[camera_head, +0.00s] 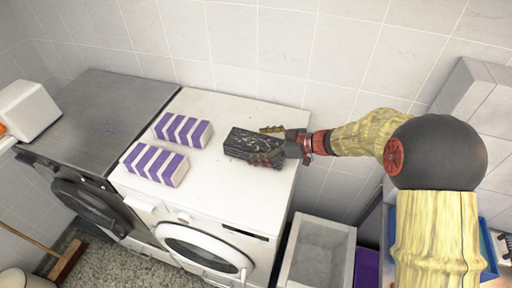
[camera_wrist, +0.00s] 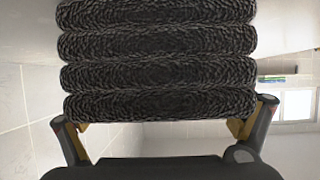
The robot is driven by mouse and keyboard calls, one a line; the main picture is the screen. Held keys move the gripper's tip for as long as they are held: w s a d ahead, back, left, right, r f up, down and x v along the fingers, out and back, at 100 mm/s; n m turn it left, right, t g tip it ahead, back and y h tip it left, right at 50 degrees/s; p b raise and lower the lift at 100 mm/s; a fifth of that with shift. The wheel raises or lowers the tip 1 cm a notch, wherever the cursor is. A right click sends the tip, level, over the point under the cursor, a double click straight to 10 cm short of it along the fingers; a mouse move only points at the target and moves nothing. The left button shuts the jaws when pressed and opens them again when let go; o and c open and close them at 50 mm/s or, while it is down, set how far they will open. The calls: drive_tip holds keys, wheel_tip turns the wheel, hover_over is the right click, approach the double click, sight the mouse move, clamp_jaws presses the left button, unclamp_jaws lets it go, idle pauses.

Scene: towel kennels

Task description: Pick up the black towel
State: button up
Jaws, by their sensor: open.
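The black towel (camera_head: 250,143) lies folded on top of the white washing machine, toward its right side. My gripper (camera_head: 276,146) reaches in from the right, low over the machine top, at the towel's right end. In the wrist view the towel's stacked dark folds (camera_wrist: 160,60) fill the upper middle. The two fingers of my gripper (camera_wrist: 160,128) stand wide apart, one near each lower corner of the towel. The gripper is open. Whether either finger touches the towel cannot be told.
Two purple-and-white striped folded towels (camera_head: 183,130) (camera_head: 155,165) lie left of the black towel on the white washing machine (camera_head: 225,112). A dark grey machine (camera_head: 100,115) stands to the left. A pale bin (camera_head: 318,252) stands on the floor at the right. A tiled wall is behind.

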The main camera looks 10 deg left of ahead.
drive_tip(key=shift+a, duration=0.2)
drive_tip(key=shift+c, duration=1.2)
drive_tip(key=shift+f, duration=0.1)
drive_tip(key=c, duration=1.1)
drive_tip(key=shift+c, duration=0.2)
